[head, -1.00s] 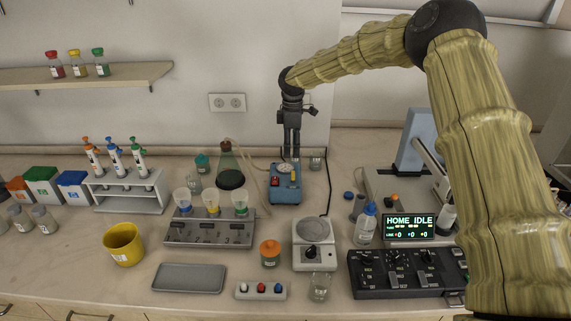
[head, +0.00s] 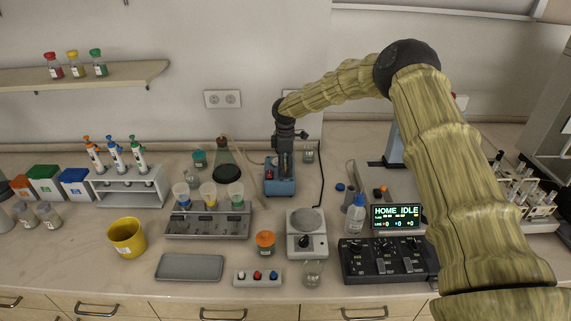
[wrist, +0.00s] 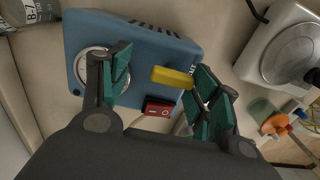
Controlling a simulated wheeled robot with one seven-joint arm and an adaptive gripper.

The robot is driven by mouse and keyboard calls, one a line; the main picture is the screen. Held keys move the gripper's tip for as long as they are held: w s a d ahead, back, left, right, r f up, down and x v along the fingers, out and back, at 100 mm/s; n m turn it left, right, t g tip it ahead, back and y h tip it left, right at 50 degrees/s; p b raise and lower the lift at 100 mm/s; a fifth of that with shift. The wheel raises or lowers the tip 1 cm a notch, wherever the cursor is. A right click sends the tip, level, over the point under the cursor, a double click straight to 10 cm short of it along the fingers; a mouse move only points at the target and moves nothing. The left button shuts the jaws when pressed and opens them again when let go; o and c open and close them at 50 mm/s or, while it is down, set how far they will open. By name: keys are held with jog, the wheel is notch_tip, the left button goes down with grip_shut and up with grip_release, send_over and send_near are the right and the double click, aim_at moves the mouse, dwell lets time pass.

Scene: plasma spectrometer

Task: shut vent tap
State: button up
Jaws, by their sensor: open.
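The blue pump box (head: 281,187) stands on the bench near the wall, and its top fills the upper middle of the wrist view (wrist: 150,42). A yellow lever (wrist: 172,77), which looks like the vent tap, sticks out on the box face. A round gauge (wrist: 92,68) and a red rocker switch (wrist: 158,108) sit near it. My gripper (wrist: 163,88) is open, pointing down over the box, with the lever between its spread fingers, close to the right finger. Whether they touch I cannot tell. In the head view my gripper (head: 284,170) hides much of the box.
A conical flask (head: 227,163) with a hose stands left of the box. A filter manifold (head: 207,220) with funnels and a white hotplate (head: 306,234) stand in front. A small glass vessel (head: 309,153) is behind at right. A black cable runs past the box's right side.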

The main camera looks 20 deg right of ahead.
jog(key=shift+s+d+r, duration=0.15)
jog(key=shift+d+r, duration=0.05)
jog(key=shift+r, duration=0.1)
jog(key=shift+s+r, duration=0.2)
jog(key=shift+s, duration=0.1)
jog(key=shift+s+a+r, duration=0.1)
jog(key=shift+s+r, duration=0.4)
jog(key=shift+s, duration=0.15)
jog(key=c, duration=0.7)
jog(key=shift+w, duration=0.1)
jog(key=shift+c, duration=0.8)
jog(key=shift+w+f, duration=0.15)
jog(key=shift+f, duration=0.15)
jog(key=shift+c, duration=0.7)
jog(key=shift+a+f, duration=0.1)
jog(key=shift+f, duration=0.05)
jog(key=shift+f, duration=0.15)
